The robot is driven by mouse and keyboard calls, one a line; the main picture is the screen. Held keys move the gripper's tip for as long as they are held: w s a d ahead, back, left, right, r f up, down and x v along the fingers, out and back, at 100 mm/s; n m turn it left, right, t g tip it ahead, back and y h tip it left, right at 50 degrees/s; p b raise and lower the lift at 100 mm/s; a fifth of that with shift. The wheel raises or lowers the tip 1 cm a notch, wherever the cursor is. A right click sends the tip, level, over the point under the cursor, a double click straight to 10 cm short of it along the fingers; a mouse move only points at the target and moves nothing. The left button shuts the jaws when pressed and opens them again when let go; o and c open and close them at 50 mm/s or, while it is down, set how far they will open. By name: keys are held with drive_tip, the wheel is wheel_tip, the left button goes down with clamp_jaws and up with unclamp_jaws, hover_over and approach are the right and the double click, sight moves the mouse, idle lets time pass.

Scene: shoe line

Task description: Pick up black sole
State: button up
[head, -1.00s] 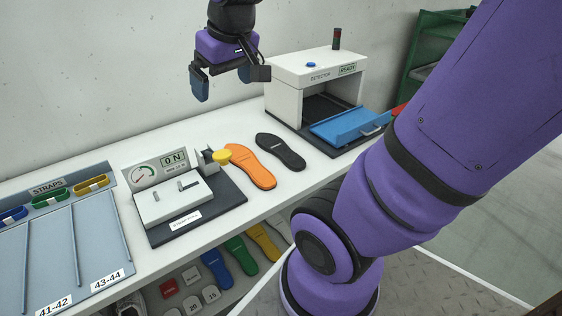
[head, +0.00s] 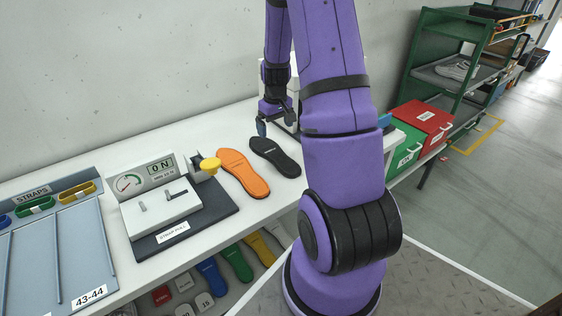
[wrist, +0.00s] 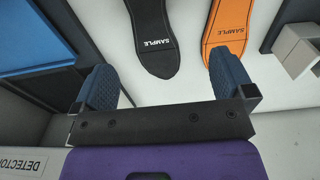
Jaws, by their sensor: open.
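The black sole (head: 275,156) lies flat on the white bench, just right of the orange sole (head: 243,173). In the wrist view the black sole (wrist: 156,38) points down toward the gap between my fingers, with "SAMPLE" printed on its end. My gripper (head: 278,126) is over the bench beyond the far end of the black sole; part of it is hidden behind my arm. The wrist view shows my gripper (wrist: 165,85) open and empty, with blue fingertips on either side and the sole's end ahead between them.
The strap pull tester (head: 165,205) stands left of the soles. My arm mostly hides the detector; its blue tray (wrist: 35,35) shows at the wrist view's left. Red (head: 424,117) and green boxes stand right. More soles (head: 238,262) lie on a shelf below.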

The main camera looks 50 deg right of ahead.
hover_over(281, 159)
wheel_tip(281, 159, down, 8)
drive_tip(key=shift+d+f, duration=0.1)
drive_tip(key=shift+f, duration=2.85)
drive_tip(key=shift+c, duration=0.5)
drive_tip(key=c, duration=1)
